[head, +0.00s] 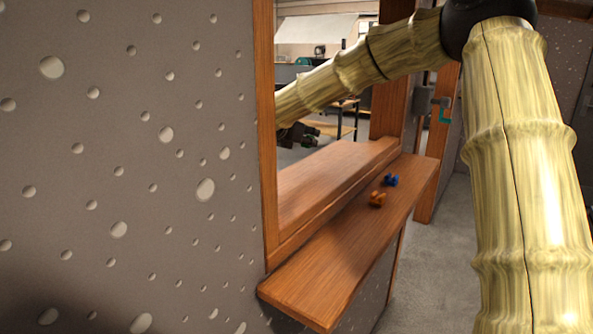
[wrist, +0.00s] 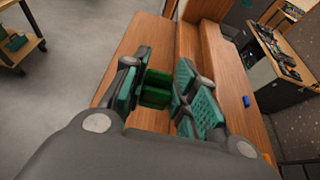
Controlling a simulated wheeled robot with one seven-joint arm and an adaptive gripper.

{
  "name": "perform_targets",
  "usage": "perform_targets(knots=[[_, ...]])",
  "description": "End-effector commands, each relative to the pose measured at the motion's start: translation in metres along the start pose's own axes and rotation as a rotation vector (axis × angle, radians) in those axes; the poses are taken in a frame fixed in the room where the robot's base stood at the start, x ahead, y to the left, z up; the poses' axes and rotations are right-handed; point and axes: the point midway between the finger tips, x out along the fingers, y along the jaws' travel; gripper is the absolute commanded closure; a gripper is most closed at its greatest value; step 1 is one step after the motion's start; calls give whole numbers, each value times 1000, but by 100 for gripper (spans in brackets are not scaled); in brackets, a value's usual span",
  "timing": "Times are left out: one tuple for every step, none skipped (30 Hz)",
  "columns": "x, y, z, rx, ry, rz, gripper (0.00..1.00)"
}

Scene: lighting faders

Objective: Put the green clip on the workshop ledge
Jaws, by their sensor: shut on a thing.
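My gripper (wrist: 160,92) is shut on the green clip (wrist: 155,88), which shows dark green between the teal finger pads in the wrist view. Below it lies a wide wooden ledge (wrist: 140,45) on the far side of the wall opening. The clip seems to be above this ledge; whether it touches cannot be told. In the head view my gripper (head: 302,137) is beyond the opening, and the green clip cannot be made out. I cannot tell from the frames which ledge is the workshop one.
A near-side wooden ledge (head: 340,245) bears an orange clip (head: 377,199) and a blue clip (head: 391,180). A raised sill (head: 325,180) runs between the ledges. The wooden frame (head: 264,110) edges the opening around my arm. A trolley (wrist: 18,40) stands apart at left in the wrist view.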

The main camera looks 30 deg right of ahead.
Motion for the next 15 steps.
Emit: perform_targets(knots=[[-5, 1, -2, -1, 0, 0, 88], [-7, 2, -4, -1, 0, -1, 88], [-7, 1, -6, 0, 0, -2, 88], [-7, 1, -8, 0, 0, -3, 88], [-5, 0, -11, 0, 0, -5, 88], [-2, -2, -16, 0, 1, -7, 88], [0, -3, -20, 1, 1, -8, 88], [3, -5, -24, 2, 1, -10, 88], [7, -7, -30, 2, 1, -12, 88], [10, -8, -34, 3, 1, -14, 88], [13, -9, -39, 4, 1, -16, 88], [16, -11, -43, 5, 1, -17, 88], [18, -11, -46, 6, 1, -17, 88], [19, -12, -49, 7, 1, -17, 88], [21, -12, -52, 7, 0, -17, 88]])
